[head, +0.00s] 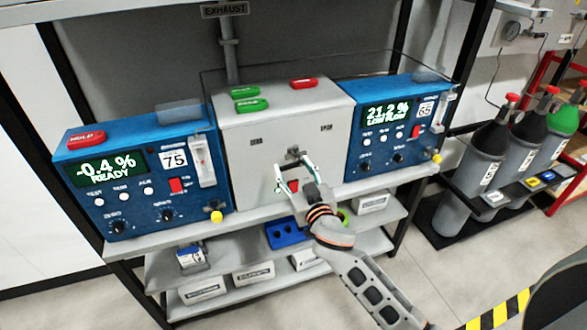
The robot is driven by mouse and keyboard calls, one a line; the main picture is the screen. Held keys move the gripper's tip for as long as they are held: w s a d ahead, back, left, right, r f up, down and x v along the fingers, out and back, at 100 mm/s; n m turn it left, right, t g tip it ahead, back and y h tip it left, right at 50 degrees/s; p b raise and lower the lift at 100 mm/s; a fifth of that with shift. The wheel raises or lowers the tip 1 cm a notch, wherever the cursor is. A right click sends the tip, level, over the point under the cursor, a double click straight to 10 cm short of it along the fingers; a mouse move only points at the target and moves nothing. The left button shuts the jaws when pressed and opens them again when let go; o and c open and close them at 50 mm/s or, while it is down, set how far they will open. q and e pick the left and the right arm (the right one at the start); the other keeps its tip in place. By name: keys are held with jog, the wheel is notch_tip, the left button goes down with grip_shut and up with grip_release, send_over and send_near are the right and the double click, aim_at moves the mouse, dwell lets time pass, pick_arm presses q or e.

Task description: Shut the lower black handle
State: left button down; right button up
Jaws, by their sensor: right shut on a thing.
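The light grey box (240,140) stands between two blue analysers on the upper shelf. A small dark fitting (293,153) sits on its front face. My right gripper (295,177) reaches up from the lower right to the lower front of this box, just below the fitting. Its fingers are shut on a small dark part there, which I take to be the lower black handle; it is mostly hidden by the fingers and its angle cannot be told. A small red part (279,188) shows by the left finger. My left gripper is not in view.
The left blue analyser (140,205) reads -0.4 % READY; the right one (385,145) reads 21.2 % LOW FLOW. Red and green tags lie on top. White boxes and a blue tray (284,232) stand on the lower shelf. Gas cylinders (476,170) stand at right.

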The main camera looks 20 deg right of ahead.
jog(key=shift+d+f+n+p, duration=0.2)
jog(key=shift+d+f+n, duration=0.2)
jog(key=shift+n, duration=2.35)
jog(key=shift+d+f+n+p, duration=0.15)
jog(key=shift+d+f+n, duration=0.2)
jog(key=shift+n, duration=2.35)
jog(key=shift+d+f+n+p, duration=0.2)
jog(key=shift+d+f+n, duration=0.2)
jog(key=shift+n, duration=2.35)
jog(key=o, duration=1.1)
jog(key=s, duration=1.2)
jog(key=shift+d, duration=0.2)
